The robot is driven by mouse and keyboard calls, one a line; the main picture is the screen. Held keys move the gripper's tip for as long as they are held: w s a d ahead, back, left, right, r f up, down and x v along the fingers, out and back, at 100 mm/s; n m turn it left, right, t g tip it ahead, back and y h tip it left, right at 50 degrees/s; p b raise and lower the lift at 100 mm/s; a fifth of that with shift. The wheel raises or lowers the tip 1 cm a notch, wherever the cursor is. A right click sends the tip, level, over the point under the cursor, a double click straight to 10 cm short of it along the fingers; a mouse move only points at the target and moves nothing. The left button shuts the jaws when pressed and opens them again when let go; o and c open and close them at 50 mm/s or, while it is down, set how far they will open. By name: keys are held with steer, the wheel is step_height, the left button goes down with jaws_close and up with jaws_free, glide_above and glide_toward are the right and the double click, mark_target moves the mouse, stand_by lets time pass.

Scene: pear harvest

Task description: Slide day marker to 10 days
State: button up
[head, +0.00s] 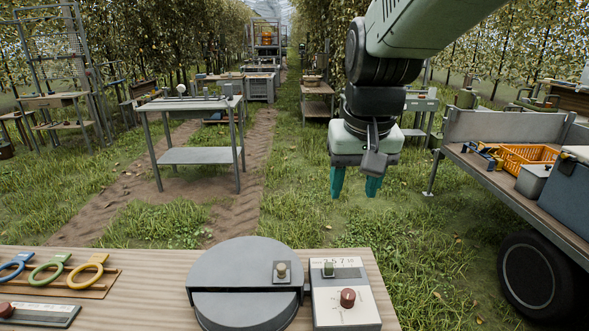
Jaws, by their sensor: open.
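The day scale is a pale panel (345,303) at the right end of the near wooden bench. Dark numerals, partly legible as 5, 7 and 10, run along its far edge. A red-brown knob (348,298) sits lower on the same panel. My gripper (355,185) hangs above the grass beyond the bench, with its green fingers pointing down, apart and empty. It is well away from the slider.
A round grey lidded drum (245,285) stands directly left of the panel. Blue, green and yellow ring-handled tools (88,271) lie on the bench at left. A trailer (500,185) with an orange crate (527,157) stands at right. The space above the panel is clear.

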steer(key=w+f+g, duration=0.2)
steer(key=w+f, duration=0.8)
steer(key=g, duration=0.1)
glide_toward(329, 265)
step_height(329, 265, down, 9)
steer(key=shift+w+r, duration=0.1)
steer(key=shift+w, duration=0.05)
jaws_close()
